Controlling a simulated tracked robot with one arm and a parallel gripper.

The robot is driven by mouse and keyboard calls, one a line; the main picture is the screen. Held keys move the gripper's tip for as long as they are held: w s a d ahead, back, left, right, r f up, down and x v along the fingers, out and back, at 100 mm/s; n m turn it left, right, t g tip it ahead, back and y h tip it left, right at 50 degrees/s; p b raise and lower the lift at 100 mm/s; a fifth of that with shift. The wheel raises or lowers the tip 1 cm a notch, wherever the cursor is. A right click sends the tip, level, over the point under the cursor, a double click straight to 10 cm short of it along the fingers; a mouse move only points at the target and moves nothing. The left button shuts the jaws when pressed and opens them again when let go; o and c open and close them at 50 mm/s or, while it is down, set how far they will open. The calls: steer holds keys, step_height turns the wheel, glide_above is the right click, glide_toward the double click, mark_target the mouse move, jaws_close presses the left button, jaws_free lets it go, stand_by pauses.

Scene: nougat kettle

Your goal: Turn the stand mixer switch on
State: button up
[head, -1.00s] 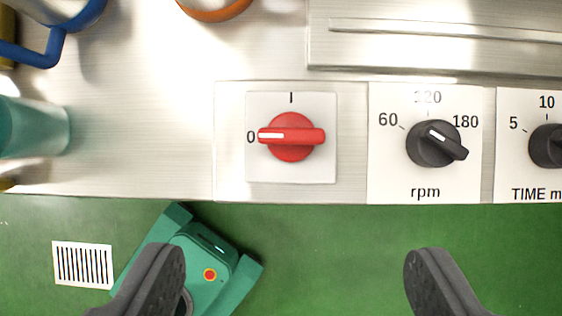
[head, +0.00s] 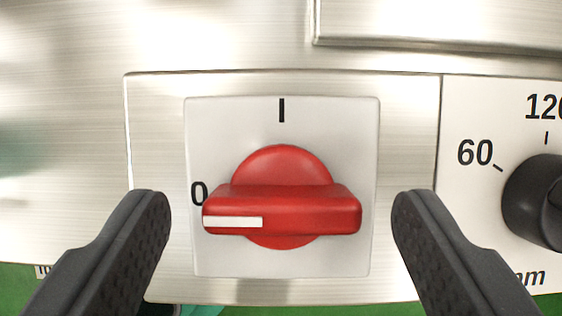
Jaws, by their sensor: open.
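The mixer switch (head: 300,208) is a red rotary knob on a white square plate (head: 230,125). Its bar handle lies horizontal, with the white marker line on the left end beside the "0". The "I" mark stands at the top of the plate. My gripper (head: 281,205) is open, with one dark finger left of the knob and the other right of it. Both fingers appear clear of the red handle, and nothing is held.
A black rpm knob (head: 537,203) sits just right of my right finger, on its own white plate. A raised metal ledge (head: 440,22) runs along the top right. A green surface (head: 15,292) shows below the steel panel.

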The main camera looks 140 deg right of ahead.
steer(key=shift+w+a+f, duration=0.1)
steer(key=shift+w+f, duration=0.05)
steer(key=shift+f, duration=0.2)
steer(key=c, duration=1)
steer(key=shift+o, duration=0.2)
steer(key=shift+a, duration=0.25)
steer(key=shift+d, duration=0.15)
steer(key=shift+c, duration=0.2)
